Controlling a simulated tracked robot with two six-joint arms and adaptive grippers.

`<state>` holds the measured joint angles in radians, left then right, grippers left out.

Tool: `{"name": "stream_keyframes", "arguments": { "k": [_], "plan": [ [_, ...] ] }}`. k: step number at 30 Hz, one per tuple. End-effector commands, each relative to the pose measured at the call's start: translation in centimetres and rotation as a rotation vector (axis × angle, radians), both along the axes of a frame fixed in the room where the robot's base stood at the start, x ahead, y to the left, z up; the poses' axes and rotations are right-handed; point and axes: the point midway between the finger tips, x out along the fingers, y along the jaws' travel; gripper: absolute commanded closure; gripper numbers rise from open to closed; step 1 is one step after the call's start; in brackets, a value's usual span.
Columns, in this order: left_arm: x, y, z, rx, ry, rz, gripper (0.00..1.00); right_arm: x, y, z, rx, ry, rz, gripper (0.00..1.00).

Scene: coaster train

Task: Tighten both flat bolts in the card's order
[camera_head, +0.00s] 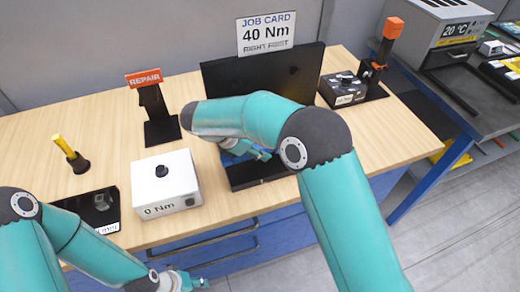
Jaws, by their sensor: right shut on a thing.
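The job card (266,34) stands above a black back panel and reads 40 Nm, with a small blurred line below that seems to begin with "RIGHT". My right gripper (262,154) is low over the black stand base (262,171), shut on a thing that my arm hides. A blue part (236,147) shows beside it, mostly covered by my forearm. I cannot see the flat bolts. My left gripper (196,282) is off the table's front edge, away from the tools; its opening is unclear.
A white box (166,184) with a black knob reads 0 Nm. A yellow-handled tool (69,151) stands in a holder at left. A black REPAIR stand (157,115) is behind. At right are a black control box (343,91) and an orange-topped tool (391,30).

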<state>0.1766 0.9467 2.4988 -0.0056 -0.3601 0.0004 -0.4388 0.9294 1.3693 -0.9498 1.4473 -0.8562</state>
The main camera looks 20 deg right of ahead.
Motion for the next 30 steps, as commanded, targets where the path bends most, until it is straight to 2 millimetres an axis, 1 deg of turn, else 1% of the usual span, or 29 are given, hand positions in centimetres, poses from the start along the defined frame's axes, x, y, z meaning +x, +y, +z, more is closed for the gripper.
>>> {"name": "stream_keyframes", "arguments": {
  "k": [8, 30],
  "plan": [
    [0.0, 0.0, 0.1, 0.0, 0.0, 0.0, 0.6, 0.0, 0.0, 0.1, -0.001, -0.003, -0.004, 1.0],
    [0.0, 0.0, 1.7, 0.0, 0.0, 0.0, 0.6, 1.1, 0.1, 0.2, 0.0, -0.003, -0.062, 1.0]
  ]
}}
